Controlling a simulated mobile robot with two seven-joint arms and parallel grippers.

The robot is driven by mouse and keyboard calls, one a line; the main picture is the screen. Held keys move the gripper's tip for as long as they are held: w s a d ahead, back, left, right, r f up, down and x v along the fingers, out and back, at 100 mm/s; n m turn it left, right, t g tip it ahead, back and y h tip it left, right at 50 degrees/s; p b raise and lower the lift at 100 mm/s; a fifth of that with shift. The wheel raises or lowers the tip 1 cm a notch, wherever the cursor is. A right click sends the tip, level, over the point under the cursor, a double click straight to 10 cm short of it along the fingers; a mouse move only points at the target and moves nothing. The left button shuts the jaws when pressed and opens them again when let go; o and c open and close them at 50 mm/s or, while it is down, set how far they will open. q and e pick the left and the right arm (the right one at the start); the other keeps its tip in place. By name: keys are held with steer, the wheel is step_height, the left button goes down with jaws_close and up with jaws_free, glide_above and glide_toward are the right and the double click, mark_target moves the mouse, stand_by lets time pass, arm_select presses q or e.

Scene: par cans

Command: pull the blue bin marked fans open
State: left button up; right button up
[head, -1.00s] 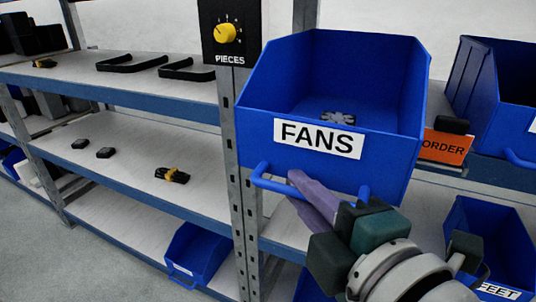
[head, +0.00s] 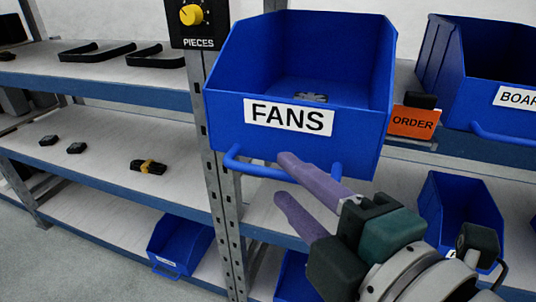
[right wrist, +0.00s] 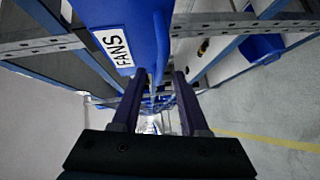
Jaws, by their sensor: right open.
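The blue bin marked FANS (head: 225,120) juts out over the front of the upper shelf, with a grey part (head: 312,97) inside. Its blue bar handle (head: 250,170) runs below the label. My right gripper (head: 283,178) is open at the handle, one purple finger overlapping the bar and the other below it. I cannot tell whether a finger touches it. In the right wrist view the bin (right wrist: 132,20) stands just beyond the spread, empty-looking fingers (right wrist: 160,75). My left gripper is not in view.
A black box with a yellow dial (head: 190,15) hangs on the metal post (head: 222,200) left of the bin. An orange ORDER card (head: 414,122) and another blue bin (head: 440,75) are to the right. More blue bins (head: 455,205) stand below. Floor is clear at lower left.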

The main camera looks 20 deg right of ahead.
steer(key=b+v, duration=0.1)
steer(key=v, duration=0.5)
steer(key=shift+s, duration=0.1)
